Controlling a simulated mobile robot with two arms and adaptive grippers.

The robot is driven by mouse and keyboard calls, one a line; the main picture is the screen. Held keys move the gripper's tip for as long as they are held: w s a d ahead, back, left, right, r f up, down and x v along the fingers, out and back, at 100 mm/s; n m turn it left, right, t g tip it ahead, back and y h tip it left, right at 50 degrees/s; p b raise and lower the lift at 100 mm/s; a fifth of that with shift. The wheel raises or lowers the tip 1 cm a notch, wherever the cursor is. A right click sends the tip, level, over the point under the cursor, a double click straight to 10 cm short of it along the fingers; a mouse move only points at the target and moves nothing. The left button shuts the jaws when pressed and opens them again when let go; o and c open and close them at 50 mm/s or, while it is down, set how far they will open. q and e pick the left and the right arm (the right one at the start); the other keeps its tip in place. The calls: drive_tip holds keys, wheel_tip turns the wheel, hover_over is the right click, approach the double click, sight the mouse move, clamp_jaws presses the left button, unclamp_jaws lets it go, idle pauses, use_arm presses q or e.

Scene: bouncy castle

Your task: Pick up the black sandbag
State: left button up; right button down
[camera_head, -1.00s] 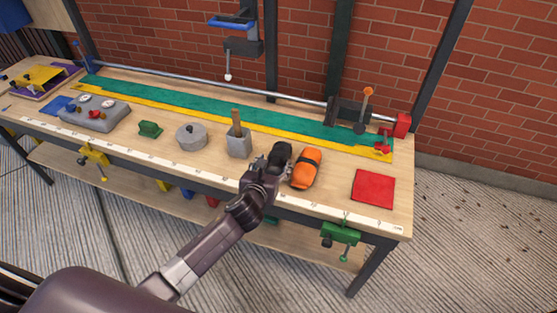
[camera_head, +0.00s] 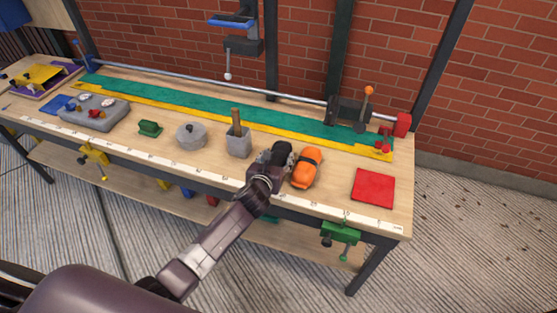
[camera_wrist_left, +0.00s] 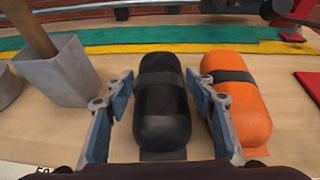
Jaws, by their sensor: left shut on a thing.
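The black sandbag (camera_head: 284,151) lies on the wooden workbench, just left of an orange sandbag (camera_head: 307,168). My left gripper (camera_head: 270,170) reaches it from the front and hides its near part in the head view. In the left wrist view the black sandbag (camera_wrist_left: 162,112) lies lengthwise between the two blue-grey fingers, with a dark strap across it. My left gripper is shut on it, and its right finger sits in the narrow gap beside the orange sandbag (camera_wrist_left: 240,108). The black sandbag appears to rest on the bench. My right gripper is not in view.
A grey holder with a wooden handle (camera_head: 238,142) stands close left of the black sandbag. A round grey weight (camera_head: 191,136) and a green block (camera_head: 150,129) are further left. A red square (camera_head: 373,188) lies at the right. Green and yellow strips run behind.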

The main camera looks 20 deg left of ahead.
use_arm(q)
clamp_jaws()
drive_tip(key=shift+w+r, duration=0.15)
drive_tip(key=shift+r, duration=0.1)
